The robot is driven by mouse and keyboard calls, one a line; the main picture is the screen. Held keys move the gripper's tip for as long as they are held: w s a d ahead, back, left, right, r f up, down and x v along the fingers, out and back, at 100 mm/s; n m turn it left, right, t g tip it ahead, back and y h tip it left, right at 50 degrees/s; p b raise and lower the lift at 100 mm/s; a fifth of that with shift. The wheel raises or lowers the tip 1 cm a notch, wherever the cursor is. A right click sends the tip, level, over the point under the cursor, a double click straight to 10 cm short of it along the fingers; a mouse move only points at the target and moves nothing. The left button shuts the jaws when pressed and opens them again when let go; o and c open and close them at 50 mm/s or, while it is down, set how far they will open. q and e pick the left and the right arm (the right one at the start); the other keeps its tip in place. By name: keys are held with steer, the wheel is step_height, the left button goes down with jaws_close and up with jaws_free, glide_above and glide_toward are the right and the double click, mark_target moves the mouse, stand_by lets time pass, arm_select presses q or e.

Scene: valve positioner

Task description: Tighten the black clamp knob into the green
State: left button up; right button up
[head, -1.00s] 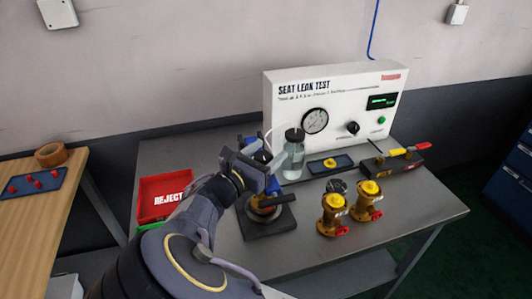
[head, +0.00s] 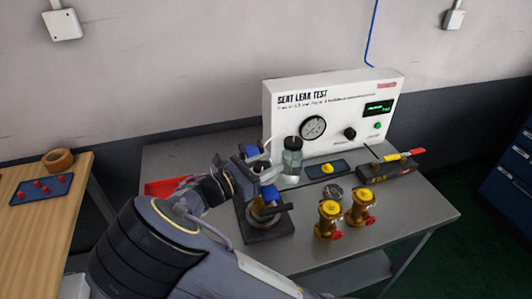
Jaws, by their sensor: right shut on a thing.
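The blue clamp fixture (head: 268,193) stands on a black base plate (head: 268,235) at the left middle of the steel bench. A brass valve body sits low in it, partly covered by a dark bar. My right gripper (head: 262,168) is at the top of the fixture, its fingers pointing right, and is shut on the black clamp knob. The knob itself is hidden by the fingers and wrist. No green band on the clamp can be made out. My left gripper is not in view.
The seat leak test box (head: 335,115) stands behind, with a clear bottle (head: 292,160) close right of the gripper. Two brass valves (head: 330,218) stand at the front right. A red reject bin (head: 165,187) is partly behind my arm.

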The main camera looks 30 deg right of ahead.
steer(key=m+g+p, duration=0.1)
steer(key=g, duration=0.1)
steer(key=m+g+p, duration=0.1)
steer(key=g, duration=0.1)
steer(key=shift+s+r+m+g+p, duration=0.15)
steer(key=shift+r+m+g+p, duration=0.05)
steer(key=shift+m+g+p, duration=0.2)
steer(key=m+g+y+p, duration=0.1)
steer(key=g, duration=0.1)
steer(key=m+g+p, duration=0.1)
steer(key=m+g, duration=0.1)
steer(key=m+g+y, duration=0.1)
steer(key=g, duration=0.1)
steer(key=shift+s+y+p, duration=0.25)
steer(key=shift+y+p, duration=0.05)
steer(key=shift+p, duration=0.1)
steer(key=m+g+y+p, duration=0.1)
steer(key=m+g+p, duration=0.1)
steer(key=shift+s+a+g+y, duration=0.1)
steer(key=shift+a+g+y, duration=0.05)
steer(key=shift+g+y, duration=0.2)
steer(key=shift+f+m+g+y+p, duration=0.15)
steer(key=shift+m+g+y+p, duration=0.7)
steer(key=shift+p, duration=0.3)
steer(key=o, duration=1)
steer(key=shift+c, duration=0.2)
steer(key=shift+a, duration=0.1)
